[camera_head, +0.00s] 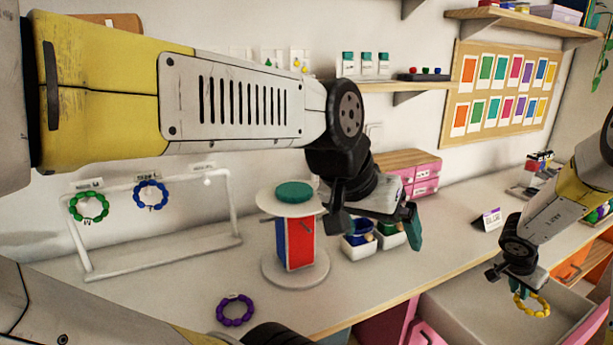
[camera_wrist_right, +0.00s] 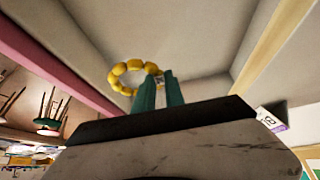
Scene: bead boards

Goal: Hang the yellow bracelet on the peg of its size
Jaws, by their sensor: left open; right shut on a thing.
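The yellow bracelet (camera_head: 532,305) hangs from my right gripper (camera_head: 516,276), which is shut on it above an open drawer. In the right wrist view the bracelet (camera_wrist_right: 117,74) shows at the green fingertips (camera_wrist_right: 160,92). My left gripper (camera_head: 376,222) is open and empty above the table, right of the turntable stand. The white rack (camera_head: 165,259) stands at the back left of the table. A green bracelet (camera_head: 89,207) hangs on its left peg and a blue bracelet (camera_head: 151,195) on its middle peg. The right peg (camera_head: 207,182) is bare. The peg labels are too small to read surely.
A purple bracelet (camera_head: 235,310) lies on the table front. A red and blue stand with a round top (camera_head: 290,203) is between the rack and my left gripper. Small bins (camera_head: 360,246) and a pink drawer box (camera_head: 425,180) stand behind. The open drawer (camera_head: 490,308) is at right.

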